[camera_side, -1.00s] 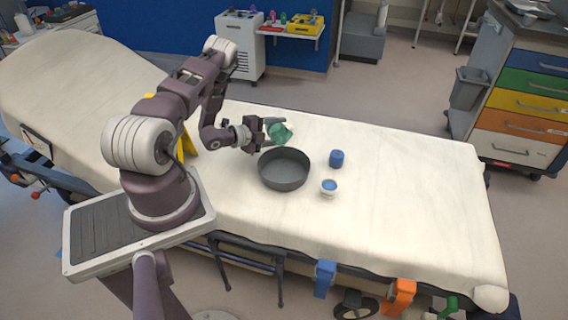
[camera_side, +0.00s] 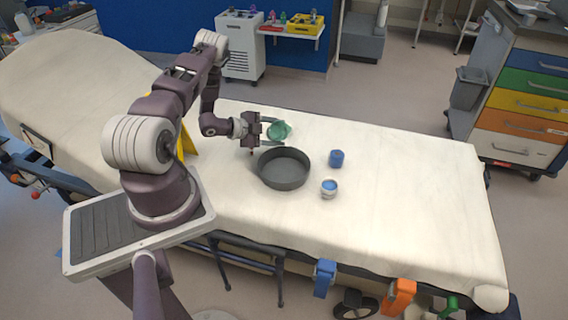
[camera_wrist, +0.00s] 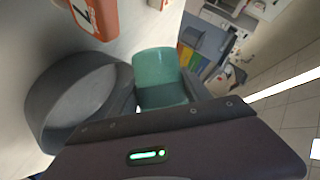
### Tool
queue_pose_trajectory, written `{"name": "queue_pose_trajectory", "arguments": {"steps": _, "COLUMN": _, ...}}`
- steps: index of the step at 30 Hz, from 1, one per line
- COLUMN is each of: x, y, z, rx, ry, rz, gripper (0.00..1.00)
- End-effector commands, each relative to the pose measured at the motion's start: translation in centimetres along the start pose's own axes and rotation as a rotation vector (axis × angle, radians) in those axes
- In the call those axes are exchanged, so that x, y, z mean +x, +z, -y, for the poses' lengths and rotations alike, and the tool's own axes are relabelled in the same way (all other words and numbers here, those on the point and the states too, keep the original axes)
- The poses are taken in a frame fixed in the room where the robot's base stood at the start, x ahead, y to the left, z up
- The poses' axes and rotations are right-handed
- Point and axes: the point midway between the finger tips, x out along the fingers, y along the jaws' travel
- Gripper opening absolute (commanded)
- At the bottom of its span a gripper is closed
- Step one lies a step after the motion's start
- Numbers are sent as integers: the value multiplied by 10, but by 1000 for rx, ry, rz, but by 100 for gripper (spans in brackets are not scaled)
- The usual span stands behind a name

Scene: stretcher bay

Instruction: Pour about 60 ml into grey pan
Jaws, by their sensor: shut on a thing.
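The grey pan (camera_side: 285,180) sits on the white bed sheet, and its near side also fills the left of the wrist view (camera_wrist: 45,125). My gripper (camera_side: 274,132) is shut on a green cup (camera_side: 280,131), with a finger on each side of it. The cup is held just behind the pan's far rim, above the sheet. In the wrist view the green cup (camera_wrist: 160,68) stands between the fingers, beside the pan. Its contents are hidden, and no stream of liquid shows. I cannot tell its exact tilt.
A blue container (camera_side: 336,158) and a small white cup with a blue top (camera_side: 329,190) stand right of the pan. A yellow sign (camera_side: 188,140) stands left, behind my arm. An orange-red object (camera_wrist: 97,15) shows in the wrist view. The bed's right side is clear.

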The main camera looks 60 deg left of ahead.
Motion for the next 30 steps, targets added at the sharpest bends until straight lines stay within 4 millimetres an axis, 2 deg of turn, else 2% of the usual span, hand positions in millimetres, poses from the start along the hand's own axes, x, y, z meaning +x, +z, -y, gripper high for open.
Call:
{"name": "queue_pose_trajectory", "arguments": {"steps": 6, "x": -2, "y": -2, "z": 4, "rx": -97, "ry": 41, "rz": -25, "gripper": 10}}
{"name": "queue_pose_trajectory", "arguments": {"steps": 30, "x": -2, "y": -2, "z": 4, "rx": -97, "ry": 40, "rz": -25, "gripper": 10}}
